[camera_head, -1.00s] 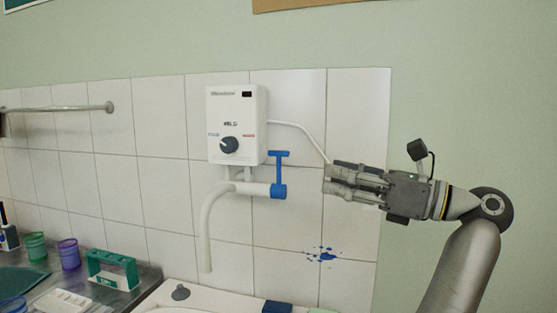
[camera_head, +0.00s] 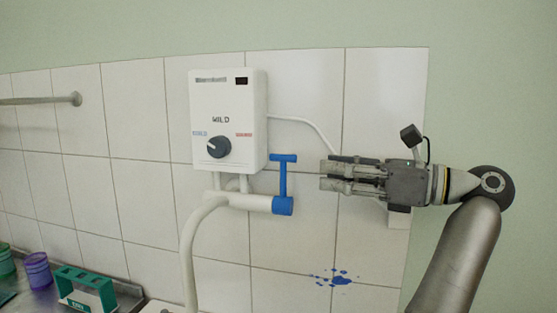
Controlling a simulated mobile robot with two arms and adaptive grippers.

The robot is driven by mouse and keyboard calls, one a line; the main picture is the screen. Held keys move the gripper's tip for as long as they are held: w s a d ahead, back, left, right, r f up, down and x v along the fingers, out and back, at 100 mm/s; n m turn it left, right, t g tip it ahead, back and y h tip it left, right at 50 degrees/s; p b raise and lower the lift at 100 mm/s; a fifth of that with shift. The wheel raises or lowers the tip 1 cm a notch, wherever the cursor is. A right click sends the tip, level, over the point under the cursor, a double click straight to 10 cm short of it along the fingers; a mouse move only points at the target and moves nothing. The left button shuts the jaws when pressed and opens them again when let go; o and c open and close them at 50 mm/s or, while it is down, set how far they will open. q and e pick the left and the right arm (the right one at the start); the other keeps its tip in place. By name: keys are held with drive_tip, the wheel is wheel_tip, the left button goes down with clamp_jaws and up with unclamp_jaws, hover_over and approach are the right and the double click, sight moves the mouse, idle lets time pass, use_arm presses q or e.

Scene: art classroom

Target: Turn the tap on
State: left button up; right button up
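The tap is a white pipe (camera_head: 235,200) with a blue end cap (camera_head: 283,206) and an upright blue T-shaped handle (camera_head: 283,170). Its long spout (camera_head: 189,255) bends downward. It hangs under a white wall heater (camera_head: 225,118) with a dark knob (camera_head: 219,147). A gap shows between fingertips and handle.
A white cable (camera_head: 305,124) runs from the heater behind the gripper. Blue paint splatter (camera_head: 337,278) marks the tiles below. A rail (camera_head: 40,100) is on the left wall. A purple cup (camera_head: 38,270) and green rack (camera_head: 85,290) stand at lower left.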

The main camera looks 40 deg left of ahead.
sight(283, 162)
use_arm(q)
drive_tip(key=x, duration=0.5)
drive_tip(key=shift+s+a+r+p, duration=0.1)
drive_tip(key=shift+s+r+p, duration=0.2)
drive_tip(key=shift+p, duration=0.1)
drive_tip(key=x, duration=0.4)
drive_tip(key=shift+w+a+f+p, duration=0.2)
drive_tip(key=shift+w+a+p, duration=0.05)
drive_tip(key=shift+a+p, duration=0.05)
drive_tip(key=shift+s+a, duration=0.25)
drive_tip(key=shift+a, duration=0.25)
drive_tip(key=c, duration=0.6)
clamp_jaws()
use_arm(e)
drive_tip(key=shift+d+r, duration=0.35)
drive_tip(key=shift+r, duration=0.35)
drive_tip(key=shift+d, duration=0.15)
